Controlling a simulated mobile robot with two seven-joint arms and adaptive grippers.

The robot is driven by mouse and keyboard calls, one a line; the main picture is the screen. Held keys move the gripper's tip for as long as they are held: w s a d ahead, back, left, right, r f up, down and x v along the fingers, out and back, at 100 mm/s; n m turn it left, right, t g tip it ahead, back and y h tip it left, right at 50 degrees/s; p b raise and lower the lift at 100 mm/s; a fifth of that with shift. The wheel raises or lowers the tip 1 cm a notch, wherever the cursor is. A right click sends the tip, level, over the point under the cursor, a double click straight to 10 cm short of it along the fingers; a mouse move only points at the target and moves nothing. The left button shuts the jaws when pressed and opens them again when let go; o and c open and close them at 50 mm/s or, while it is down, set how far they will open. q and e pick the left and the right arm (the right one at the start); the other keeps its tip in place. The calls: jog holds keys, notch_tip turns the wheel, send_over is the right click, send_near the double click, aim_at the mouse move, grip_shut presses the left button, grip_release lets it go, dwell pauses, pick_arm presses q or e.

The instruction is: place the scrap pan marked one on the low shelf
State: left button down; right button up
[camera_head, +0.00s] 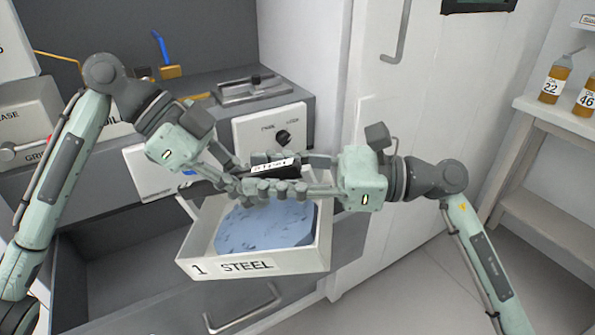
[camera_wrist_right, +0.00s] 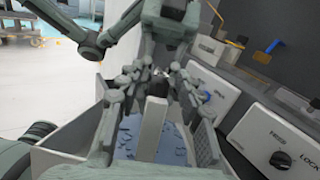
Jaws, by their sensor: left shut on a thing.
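The scrap pan (camera_head: 255,264) is a pale box marked "1 STEEL", with blue-grey scrap (camera_head: 262,228) in it. It hangs tilted in front of the cabinet in the head view, and its rim also shows in the right wrist view (camera_wrist_right: 62,142). My left gripper (camera_head: 238,182) is shut at the pan's top, apparently on its handle, though the overlapping fingers hide the contact. My right gripper (camera_head: 257,175) comes from the right over the pan. In the right wrist view its fingers stand apart on either side of a grey handle bar (camera_wrist_right: 151,128). The low shelf (camera_head: 548,222) is at the right, under the bottle bench.
An open, empty-looking drawer (camera_head: 110,275) lies below and left of the pan. A control panel with a knob (camera_head: 270,135) stands close behind the grippers. Bottles (camera_head: 553,84) stand on the bench top (camera_head: 560,115). The visible part of the low shelf is clear, with a leg in front.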

jog(key=shift+a, duration=0.35)
jog(key=shift+c, duration=0.5)
grip_shut()
jog(key=shift+o, duration=0.5)
grip_release()
jog(key=shift+d, duration=0.1)
